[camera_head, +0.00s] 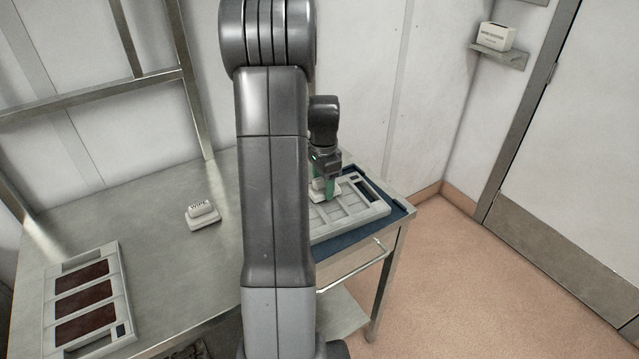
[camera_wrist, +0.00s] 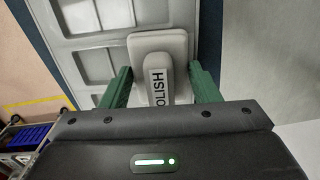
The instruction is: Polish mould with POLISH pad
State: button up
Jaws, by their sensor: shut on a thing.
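My gripper (camera_head: 322,188) is shut on the white POLISH pad (camera_wrist: 158,50). In the wrist view the green fingers (camera_wrist: 160,70) stand on either side of the pad's raised grip, with the label partly covered by my gripper body. The pale grey mould (camera_head: 375,208), with empty recessed cavities, lies on a dark blue mat (camera_head: 395,217) at the right end of the metal table. The pad is over the mould's far-left part. I cannot tell whether it touches the mould surface. My arm hides part of the mould in the head view.
A white WIPE pad (camera_head: 203,220) sits on the metal table (camera_head: 170,270), left of my arm. Another mould (camera_head: 118,262) with dark brown filled cavities lies at the table's left. A small box (camera_head: 495,37) stands on a wall shelf (camera_head: 500,57). The table between is clear.

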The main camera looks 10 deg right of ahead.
jog(key=shift+w+d+f+p, duration=0.1)
jog(key=shift+w+d, duration=0.1)
jog(key=shift+d, duration=0.7)
jog(key=shift+w+d+f+p, duration=0.15)
jog(key=shift+w+d, duration=0.1)
jog(key=shift+d, duration=0.7)
jog(key=shift+w+d+r+p, duration=0.1)
jog(key=shift+w+d, duration=0.1)
jog(key=shift+d, duration=0.7)
jog(key=shift+s+a+b, duration=0.1)
jog(key=shift+s+a, duration=0.15)
jog(key=shift+a, duration=0.75)
jog(key=shift+s+a+b, duration=0.15)
jog(key=shift+s+a, duration=0.05)
jog(key=shift+a, duration=0.75)
jog(key=shift+s+a+b, duration=0.1)
jog(key=shift+s+a, duration=0.15)
jog(key=shift+a, duration=0.75)
jog(key=shift+s+a+b, duration=0.15)
jog(key=shift+s+a, duration=0.1)
jog(key=shift+a, duration=0.7)
jog(key=shift+s+a+b, duration=0.2)
jog(key=shift+s+a, duration=0.1)
jog(key=shift+a, duration=0.65)
jog(key=shift+s+a+b, duration=0.15)
jog(key=shift+s+a, duration=0.1)
jog(key=shift+a, duration=0.7)
notch_tip(320, 180, up, 8)
jog(key=p, duration=0.6)
